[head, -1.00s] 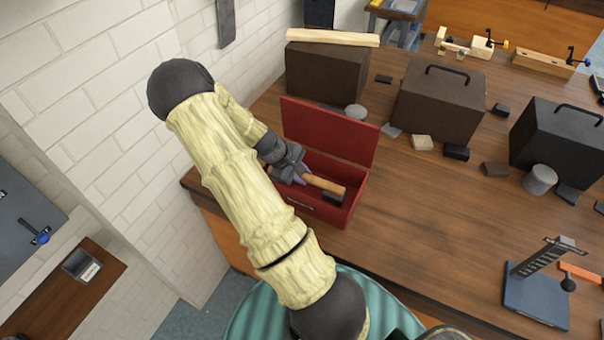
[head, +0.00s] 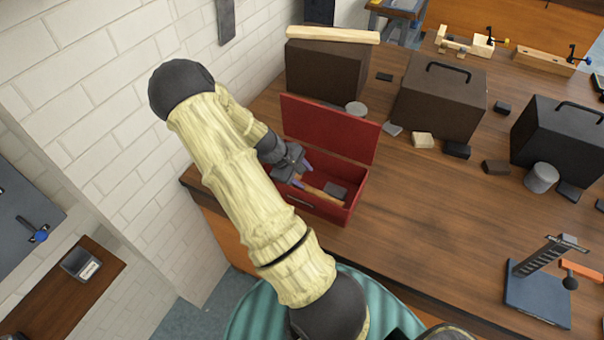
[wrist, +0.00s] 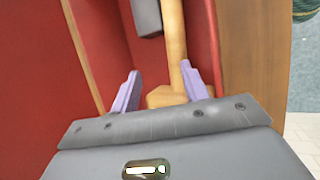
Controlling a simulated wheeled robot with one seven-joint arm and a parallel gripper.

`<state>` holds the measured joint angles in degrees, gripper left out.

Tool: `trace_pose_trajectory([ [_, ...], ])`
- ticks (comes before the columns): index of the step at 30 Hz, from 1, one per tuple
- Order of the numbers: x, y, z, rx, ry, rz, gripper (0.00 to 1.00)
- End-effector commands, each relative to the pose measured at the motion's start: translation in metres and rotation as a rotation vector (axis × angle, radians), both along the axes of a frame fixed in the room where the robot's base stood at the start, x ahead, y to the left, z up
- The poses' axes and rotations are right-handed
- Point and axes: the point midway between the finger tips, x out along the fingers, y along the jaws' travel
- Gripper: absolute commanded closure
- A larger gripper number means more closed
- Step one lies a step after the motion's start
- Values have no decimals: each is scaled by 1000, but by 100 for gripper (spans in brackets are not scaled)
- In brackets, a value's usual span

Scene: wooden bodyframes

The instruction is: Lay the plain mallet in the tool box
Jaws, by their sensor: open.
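The plain wooden mallet (head: 322,194) lies in the open red tool box (head: 345,212), its handle along the length of the box. In the wrist view the mallet's pale wooden head (wrist: 165,97) is between my purple fingertips, and its handle (wrist: 172,40) runs away from me. My gripper (head: 304,174) is at the left end of the box, reaching down into it, with its jaws open around the mallet's head. A dark grey block (head: 335,190) lies in the box beside the handle, also visible in the wrist view (wrist: 147,17).
The box's raised red lid (head: 328,130) stands behind my gripper. A brown case (head: 325,75) with a wooden bar on top, another case (head: 440,100) and several small blocks stand beyond. A white brick wall (head: 90,110) is at left.

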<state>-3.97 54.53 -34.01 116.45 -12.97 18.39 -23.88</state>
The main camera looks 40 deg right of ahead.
Motion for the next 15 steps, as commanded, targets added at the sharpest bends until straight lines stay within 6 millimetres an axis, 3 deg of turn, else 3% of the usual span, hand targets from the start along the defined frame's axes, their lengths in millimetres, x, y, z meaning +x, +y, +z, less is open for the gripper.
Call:
trace_pose_trajectory([
  [7,0,0,16,0,-1,-2,55],
  [15,10,18,44,0,-6,0,55],
])
